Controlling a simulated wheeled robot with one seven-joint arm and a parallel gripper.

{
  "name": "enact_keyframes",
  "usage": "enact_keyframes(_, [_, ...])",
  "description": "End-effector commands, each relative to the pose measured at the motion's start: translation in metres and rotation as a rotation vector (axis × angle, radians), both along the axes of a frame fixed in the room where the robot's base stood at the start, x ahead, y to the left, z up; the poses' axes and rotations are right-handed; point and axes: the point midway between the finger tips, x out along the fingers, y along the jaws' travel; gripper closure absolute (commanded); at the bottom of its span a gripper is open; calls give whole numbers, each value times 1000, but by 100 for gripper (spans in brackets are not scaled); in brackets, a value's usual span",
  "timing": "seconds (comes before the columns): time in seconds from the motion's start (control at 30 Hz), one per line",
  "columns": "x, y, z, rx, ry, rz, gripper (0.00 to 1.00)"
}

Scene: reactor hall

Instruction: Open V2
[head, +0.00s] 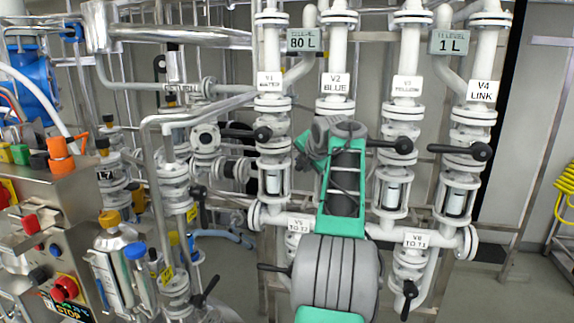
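The V2 BLUE label (334,84) hangs on the second white vertical pipe from the left, in the upper middle of the head view. The V2 valve sits below that label, and its handle is hidden behind my arm. My green and grey arm rises from the bottom middle to that valve. My gripper (318,138) is at the height of the V2 valve, in front of its pipe. Its fingers are small and overlap the arm and pipe, so I cannot tell whether they are open or touching the handle.
V1 (262,134) at left has a black handle pointing left. V3 (403,145) and V4 (480,151) stand at right, V4's handle pointing left. V5 (298,222) and V6 (416,240) labels hang lower. A control box (50,225) stands at left. Level displays read 80 L and 1 L.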

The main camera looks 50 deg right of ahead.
Motion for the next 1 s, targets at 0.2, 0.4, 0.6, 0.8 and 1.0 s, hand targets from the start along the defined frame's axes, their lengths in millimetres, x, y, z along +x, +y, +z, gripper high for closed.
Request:
enact_keyframes(0.2, [-7,-5,-9,-7,38,-7,100])
enact_keyframes(0.4, [-7,-5,-8,-9,40,-7,100])
enact_keyframes(0.6, [-6,-5,-8,-9,38,-7,77])
enact_keyframes(0.8, [-5,-4,-6,-12,36,-5,60])
enact_keyframes(1.0, [-5,-4,-5,-15,34,-5,58])
